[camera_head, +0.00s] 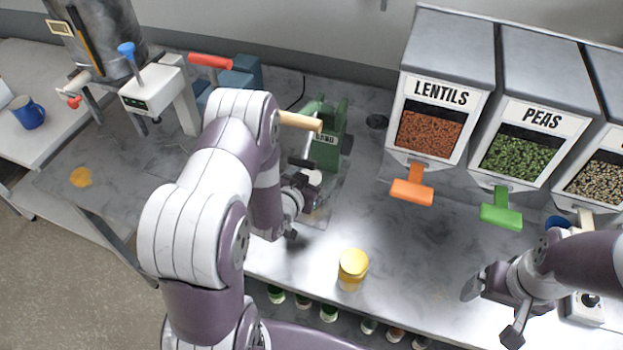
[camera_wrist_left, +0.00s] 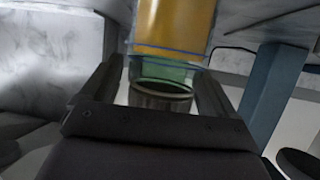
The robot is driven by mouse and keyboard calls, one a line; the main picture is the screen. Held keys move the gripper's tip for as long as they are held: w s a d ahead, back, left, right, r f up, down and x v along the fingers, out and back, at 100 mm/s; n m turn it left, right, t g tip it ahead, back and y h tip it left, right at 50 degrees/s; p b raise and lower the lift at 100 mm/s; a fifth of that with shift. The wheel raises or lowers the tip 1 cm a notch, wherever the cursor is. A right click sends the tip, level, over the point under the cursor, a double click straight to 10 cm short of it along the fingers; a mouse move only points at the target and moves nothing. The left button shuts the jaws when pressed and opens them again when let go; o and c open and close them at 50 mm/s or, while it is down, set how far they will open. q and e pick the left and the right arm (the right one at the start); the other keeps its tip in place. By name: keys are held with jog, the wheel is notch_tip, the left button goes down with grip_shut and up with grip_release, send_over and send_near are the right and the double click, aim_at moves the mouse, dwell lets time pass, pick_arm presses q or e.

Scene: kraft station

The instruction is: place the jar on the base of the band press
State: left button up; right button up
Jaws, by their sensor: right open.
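The green band press (camera_head: 327,140) stands at the back of the bench, with its tan handle (camera_head: 300,121) reaching left over my left arm. My left gripper (camera_head: 305,192) is in front of the press, close above its base (camera_head: 318,217). In the left wrist view its fingers (camera_wrist_left: 160,85) are shut on a clear jar (camera_wrist_left: 165,68) with yellow-orange in its upper part. In the head view only a pale round top of this jar (camera_head: 312,178) shows, so I cannot tell whether it touches the base. My right gripper (camera_head: 492,308) is open and empty at the right.
Dispensers of lentils (camera_head: 430,132) and peas (camera_head: 515,155) stand at the back right. Several small jars sit below the front edge. The bench between the yellow-topped jar and my right gripper is clear.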

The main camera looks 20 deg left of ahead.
pick_arm(q)
jog(key=shift+s+a+r, duration=0.1)
jog(key=shift+s+r, duration=0.05)
jog(key=shift+s, duration=0.15)
jog(key=shift+r+p, duration=0.35)
jog(key=shift+r, duration=0.15)
jog(key=s+d+r+g, duration=0.1)
jog(key=s+r+g, duration=0.2)
jog(key=s, duration=0.3)
jog(key=s+d+r+g, duration=0.2)
jog(key=s+g, duration=0.3)
jog(key=s, duration=0.1)
jog(key=s+d+r+g+y, duration=0.1)
jog(key=s+d+r+g, duration=0.1)
jog(key=s, duration=0.4)
jog(key=shift+s+r+n+g+b, duration=0.35)
jog(key=shift+r+g+b, duration=0.1)
jog(key=shift+r+g, duration=0.5)
pick_arm(e)
jog(key=shift+s+a, duration=0.1)
pick_arm(q)
jog(key=shift+d+f, duration=0.1)
jog(key=shift+d, duration=0.05)
